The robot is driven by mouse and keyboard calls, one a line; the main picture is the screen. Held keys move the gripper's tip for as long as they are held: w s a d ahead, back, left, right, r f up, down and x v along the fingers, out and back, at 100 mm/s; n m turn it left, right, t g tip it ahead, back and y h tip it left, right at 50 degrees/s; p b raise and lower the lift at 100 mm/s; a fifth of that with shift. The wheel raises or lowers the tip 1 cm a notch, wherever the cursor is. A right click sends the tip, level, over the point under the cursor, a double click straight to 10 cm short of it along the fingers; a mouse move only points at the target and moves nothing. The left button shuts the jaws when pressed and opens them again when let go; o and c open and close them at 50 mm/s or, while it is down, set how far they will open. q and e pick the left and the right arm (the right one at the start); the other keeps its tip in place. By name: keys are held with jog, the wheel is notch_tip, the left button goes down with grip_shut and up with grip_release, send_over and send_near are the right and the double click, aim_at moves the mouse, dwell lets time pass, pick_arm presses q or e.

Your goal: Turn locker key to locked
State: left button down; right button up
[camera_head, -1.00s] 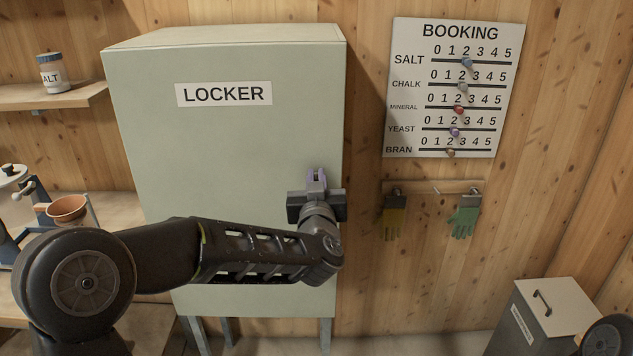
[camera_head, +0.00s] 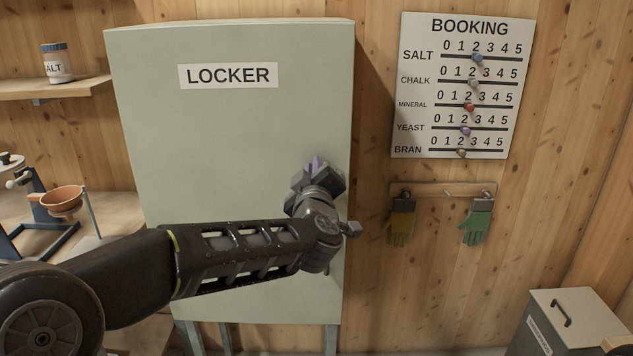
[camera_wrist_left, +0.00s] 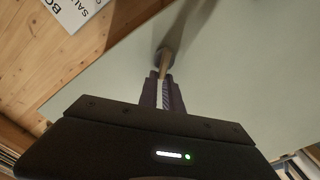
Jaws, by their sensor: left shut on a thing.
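The pale green locker (camera_head: 235,140) stands against the wooden wall, its door shut, with a LOCKER label (camera_head: 228,75) near the top. My left gripper (camera_head: 314,168) is at the right side of the door, tilted in the head view. In the left wrist view, my left gripper's fingers (camera_wrist_left: 163,90) are shut on the locker key (camera_wrist_left: 164,62), which sits in a round lock on the door. The wrist and fingers hide the key in the head view. I cannot read any lock marking. My right gripper does not show.
A booking board (camera_head: 461,85) with sliders hangs to the right, above two gloves (camera_head: 400,222) on a hook rail. A lidded bin (camera_head: 566,325) stands at lower right. A shelf (camera_head: 50,88) holding a salt jar (camera_head: 56,63) is at left.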

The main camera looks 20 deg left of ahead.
pick_arm(q)
jog(key=shift+d+f+n+h+b, duration=0.15)
jog(key=shift+f+n+b, duration=0.25)
jog(key=shift+n+b, duration=1)
jog(key=shift+f+n+h+b, duration=0.1)
jog(key=shift+f+n+b, duration=0.3)
jog(key=shift+n+b, duration=1)
jog(key=shift+d+f+n+h+b, duration=0.15)
jog(key=shift+f+n+b, duration=0.25)
jog(key=shift+n+b, duration=1)
jog(key=shift+n+p, duration=0.3)
jog(key=shift+r, duration=0.15)
jog(key=c, duration=1.8)
grip_release()
jog(key=o, duration=0.5)
jog(key=shift+w+d, duration=0.2)
jog(key=shift+o, duration=0.5)
jog(key=shift+a, duration=0.35)
jog(key=shift+s, duration=0.1)
